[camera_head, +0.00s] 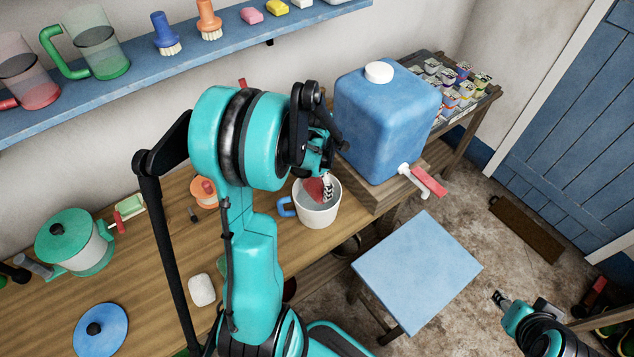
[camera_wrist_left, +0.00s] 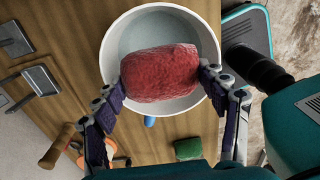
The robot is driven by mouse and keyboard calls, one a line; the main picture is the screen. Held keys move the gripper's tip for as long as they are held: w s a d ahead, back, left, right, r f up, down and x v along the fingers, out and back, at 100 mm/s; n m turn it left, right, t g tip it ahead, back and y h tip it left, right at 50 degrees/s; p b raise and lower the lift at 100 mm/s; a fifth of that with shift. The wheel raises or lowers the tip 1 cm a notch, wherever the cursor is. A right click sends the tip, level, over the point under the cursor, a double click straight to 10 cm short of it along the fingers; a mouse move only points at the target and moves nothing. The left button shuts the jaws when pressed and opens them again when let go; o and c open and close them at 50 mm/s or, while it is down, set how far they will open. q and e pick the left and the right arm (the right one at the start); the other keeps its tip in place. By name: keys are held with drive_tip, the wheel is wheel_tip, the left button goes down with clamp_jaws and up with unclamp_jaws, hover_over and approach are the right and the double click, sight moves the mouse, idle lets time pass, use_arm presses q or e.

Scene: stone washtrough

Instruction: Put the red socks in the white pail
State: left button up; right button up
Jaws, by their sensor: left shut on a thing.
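The red socks (camera_wrist_left: 160,72) are a rolled red bundle between the two fingers of my left gripper (camera_wrist_left: 163,90) in the left wrist view. My left gripper (camera_head: 326,182) is shut on them. The white pail (camera_head: 318,214), with a blue handle on its left, stands upright on the wooden bench in the head view. The socks (camera_head: 314,188) show at the pail's mouth, partly hidden by the gripper. In the left wrist view the pail's round opening (camera_wrist_left: 113,50) lies behind the socks. My right gripper (camera_head: 502,299) is at the lower right, away from the pail, its fingers too small to judge.
A big blue water container (camera_head: 385,125) with a tap stands just right of the pail. A blue stool (camera_head: 418,268) is in front of the bench. A green-lidded pot (camera_head: 75,242), a blue lid (camera_head: 100,330) and a white lump (camera_head: 202,290) lie left. A blue shelf (camera_head: 190,60) runs above.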

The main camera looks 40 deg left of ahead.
sight(317, 183)
use_arm(q)
drive_tip(key=o, duration=1.2)
drive_tip(key=shift+o, duration=0.2)
wheel_tip(317, 183, up, 7)
drive_tip(key=p, duration=0.5)
